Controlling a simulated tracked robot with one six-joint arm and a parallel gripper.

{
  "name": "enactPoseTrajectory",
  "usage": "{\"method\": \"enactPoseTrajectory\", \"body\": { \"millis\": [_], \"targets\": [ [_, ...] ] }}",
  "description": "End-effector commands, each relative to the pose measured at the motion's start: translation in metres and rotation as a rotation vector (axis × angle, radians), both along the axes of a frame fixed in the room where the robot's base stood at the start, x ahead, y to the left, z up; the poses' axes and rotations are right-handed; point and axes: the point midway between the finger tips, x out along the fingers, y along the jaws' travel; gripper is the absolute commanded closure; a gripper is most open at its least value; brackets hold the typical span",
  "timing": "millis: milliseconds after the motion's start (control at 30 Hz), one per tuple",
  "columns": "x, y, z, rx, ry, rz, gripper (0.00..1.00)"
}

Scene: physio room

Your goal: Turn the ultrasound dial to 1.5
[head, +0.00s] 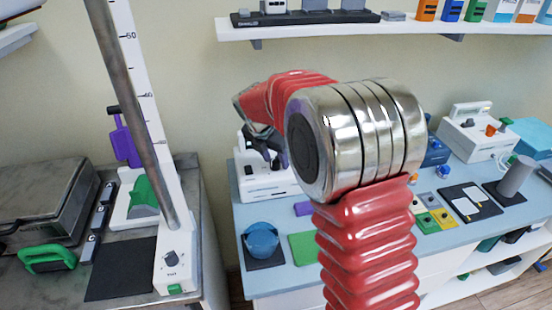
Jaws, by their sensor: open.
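A white device (268,182) stands at the back left of the blue-topped table, partly hidden behind my arm. My gripper (276,158) is dark and sits in front of or over this device; its jaws are open, small in view and partly covered by my wrist. Whether it touches the device I cannot tell. Another white device (468,140) with a handle, a dark knob and an orange knob (490,130) stands at the back right. I cannot tell which device is the ultrasound unit, and no dial marked 1.5 can be read.
A grey cylinder (516,176) stands at the right. A tall scaled post (140,100) rises at the left bench. A wall shelf (400,30) hangs above.

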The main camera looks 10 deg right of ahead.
Motion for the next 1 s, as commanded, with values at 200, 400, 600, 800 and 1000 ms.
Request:
{"method": "enactPoseTrajectory", "body": {
  "millis": [200, 400, 600, 800, 1000],
  "targets": [
    [-0.0001, 0.0004, 0.0002, 0.0, 0.0, 0.001, 0.67],
    [-0.0002, 0.0006, 0.0002, 0.0, 0.0, 0.001, 0.81],
    [-0.0001, 0.0007, 0.0003, 0.0, 0.0, 0.001, 0.95],
    [-0.0001, -0.0008, 0.0003, -0.002, 0.001, -0.006, 0.96],
    [0.0002, 0.0002, 0.0003, -0.002, 0.001, -0.047, 0.96]
  ]
}}
